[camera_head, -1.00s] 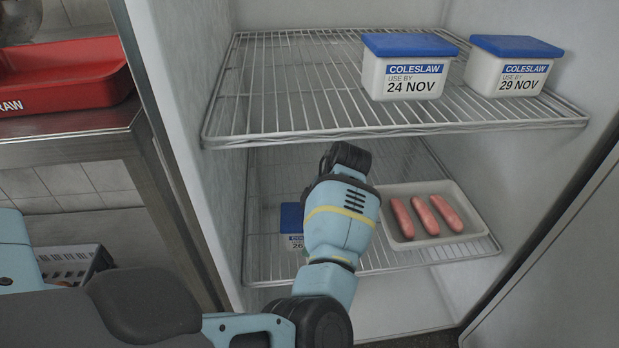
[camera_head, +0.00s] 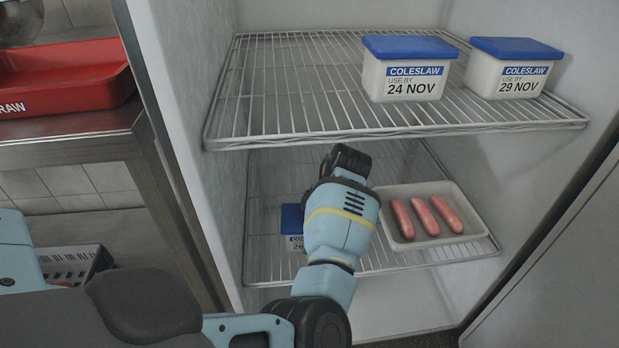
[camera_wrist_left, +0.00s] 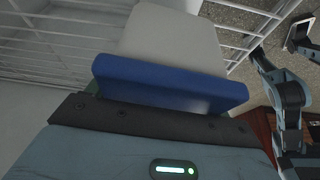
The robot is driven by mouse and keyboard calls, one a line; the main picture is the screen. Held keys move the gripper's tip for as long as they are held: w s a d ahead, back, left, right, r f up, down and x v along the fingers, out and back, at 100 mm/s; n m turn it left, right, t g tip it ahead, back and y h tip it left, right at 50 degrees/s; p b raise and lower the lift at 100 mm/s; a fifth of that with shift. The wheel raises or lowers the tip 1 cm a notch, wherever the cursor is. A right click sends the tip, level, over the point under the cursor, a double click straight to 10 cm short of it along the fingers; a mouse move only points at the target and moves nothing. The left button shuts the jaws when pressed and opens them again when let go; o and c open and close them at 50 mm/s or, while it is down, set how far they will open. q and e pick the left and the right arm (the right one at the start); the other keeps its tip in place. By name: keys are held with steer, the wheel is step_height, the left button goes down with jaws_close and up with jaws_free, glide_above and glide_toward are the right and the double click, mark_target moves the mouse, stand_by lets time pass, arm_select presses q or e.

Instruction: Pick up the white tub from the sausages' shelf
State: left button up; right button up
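A white tub with a blue lid (camera_head: 291,222) stands on the lower shelf, left of the sausages (camera_head: 426,217). My left arm partly hides it, and only part of its label shows, with "26" readable. In the left wrist view the tub's blue lid (camera_wrist_left: 170,84) and white body (camera_wrist_left: 172,38) are right in front of my left gripper (camera_wrist_left: 150,118). That gripper's fingers are almost wholly hidden there, so I cannot tell whether they touch the tub. The head view hides this gripper behind the forearm. My right gripper is not clearly seen.
Two coleslaw tubs, 24 NOV (camera_head: 407,72) and 29 NOV (camera_head: 513,70), stand on the upper wire shelf (camera_head: 290,95), above my left arm. The sausages lie in a pale tray (camera_head: 465,236). The fridge's left wall (camera_head: 190,110) is close. A red tray (camera_head: 70,80) is outside.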

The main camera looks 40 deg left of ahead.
mark_target(305, 215)
arm_select(q)
steer(key=c, duration=0.9)
steer(key=shift+o, duration=0.2)
steer(key=shift+r, duration=0.1)
